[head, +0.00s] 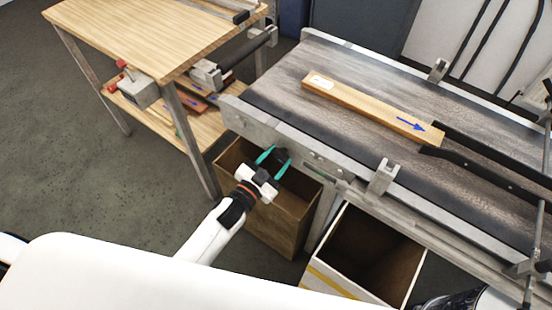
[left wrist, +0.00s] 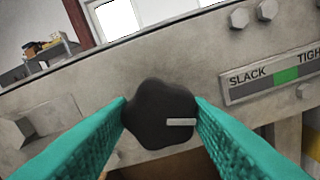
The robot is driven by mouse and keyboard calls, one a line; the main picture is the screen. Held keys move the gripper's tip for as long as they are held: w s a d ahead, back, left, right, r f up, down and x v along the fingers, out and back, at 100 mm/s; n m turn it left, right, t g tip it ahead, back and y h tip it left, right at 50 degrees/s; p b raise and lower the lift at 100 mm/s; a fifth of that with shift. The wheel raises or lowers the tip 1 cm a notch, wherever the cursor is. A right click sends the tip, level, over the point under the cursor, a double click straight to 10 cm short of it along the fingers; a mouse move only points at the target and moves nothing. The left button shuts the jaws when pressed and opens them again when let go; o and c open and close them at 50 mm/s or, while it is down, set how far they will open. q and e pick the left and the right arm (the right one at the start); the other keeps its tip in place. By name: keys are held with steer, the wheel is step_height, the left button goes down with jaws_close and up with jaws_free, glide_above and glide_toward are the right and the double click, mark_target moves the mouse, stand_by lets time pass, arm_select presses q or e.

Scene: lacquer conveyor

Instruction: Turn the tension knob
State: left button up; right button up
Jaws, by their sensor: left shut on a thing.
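The tension knob (left wrist: 158,115) is black and lobed, with a pale pointer mark (left wrist: 181,122) that points right. It sits on the grey side plate of the conveyor and also shows, small and dark, in the head view (head: 282,155). My left gripper (head: 272,157) has its teal fingers on either side of the knob, and they touch it in the left wrist view (left wrist: 161,108). A gauge plate (left wrist: 275,77) to the right of the knob reads SLACK and TIGHT, with a green band between.
The conveyor belt (head: 285,85) carries a wooden plank (head: 350,101) with a blue arrow, between dark guide rails. Two open boxes stand below, one brown (head: 270,220) and one white-edged (head: 335,285). A wooden workbench (head: 140,35) stands at the upper left.

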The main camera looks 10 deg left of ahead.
arm_select(q)
steer(key=o, duration=1)
steer(key=b+v, duration=0.1)
steer(key=v, duration=1.1)
steer(key=shift+b, duration=0.4)
